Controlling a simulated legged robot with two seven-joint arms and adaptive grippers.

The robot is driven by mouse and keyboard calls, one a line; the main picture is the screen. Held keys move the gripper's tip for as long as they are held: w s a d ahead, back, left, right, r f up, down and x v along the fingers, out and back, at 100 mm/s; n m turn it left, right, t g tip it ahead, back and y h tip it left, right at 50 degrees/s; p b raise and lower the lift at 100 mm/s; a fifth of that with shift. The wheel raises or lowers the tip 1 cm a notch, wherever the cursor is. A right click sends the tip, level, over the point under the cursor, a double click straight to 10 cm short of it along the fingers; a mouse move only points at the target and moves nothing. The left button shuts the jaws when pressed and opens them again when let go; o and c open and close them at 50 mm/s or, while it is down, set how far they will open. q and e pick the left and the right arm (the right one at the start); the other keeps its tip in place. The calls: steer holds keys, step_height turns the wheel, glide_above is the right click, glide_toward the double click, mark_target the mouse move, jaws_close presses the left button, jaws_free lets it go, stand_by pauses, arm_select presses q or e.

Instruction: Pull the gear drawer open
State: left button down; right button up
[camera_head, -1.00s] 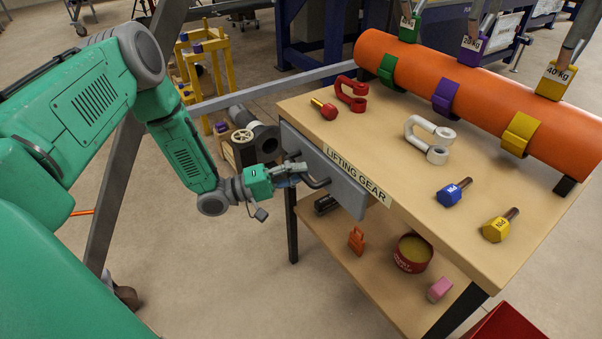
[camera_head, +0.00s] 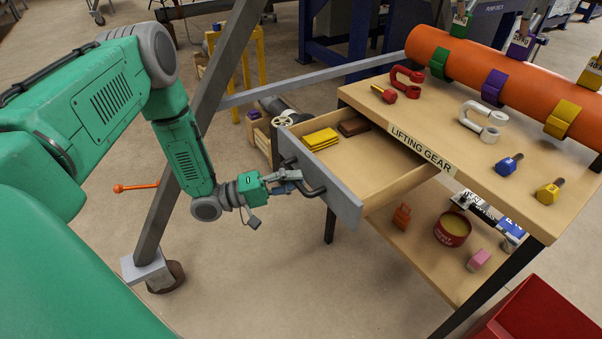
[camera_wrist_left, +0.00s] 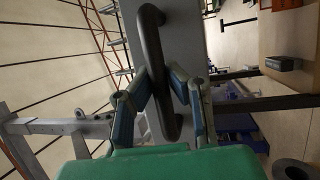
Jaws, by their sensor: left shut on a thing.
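The gear drawer (camera_head: 345,212) stands pulled out from the wooden table labelled "LIFTING GEAR" (camera_head: 420,148). Its grey front faces my left arm. Inside lie a stack of yellow pieces (camera_head: 320,139) and a dark brown block (camera_head: 354,127). My left gripper (camera_head: 298,180) is shut on the drawer's dark bar handle (camera_head: 316,192). In the left wrist view the handle (camera_wrist_left: 152,60) runs between the two fingers (camera_wrist_left: 160,100). My right gripper is not in view.
An orange pipe (camera_head: 530,90) with coloured bands, shackles and eye bolts rest on the tabletop. A lower shelf holds a red tin (camera_head: 453,229) and small items. A red bin (camera_head: 535,312) stands at front right. A grey slanted post (camera_head: 190,150) rises beside my left arm.

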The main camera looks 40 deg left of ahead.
arm_select(q)
steer(key=shift+s+f, duration=0.3)
steer(key=shift+s, duration=0.55)
steer(key=c, duration=1.5)
jaws_free()
steer(key=shift+c, duration=0.2)
steer(key=shift+w+r, duration=0.1)
steer(key=shift+w, duration=0.05)
steer(key=v, duration=1.2)
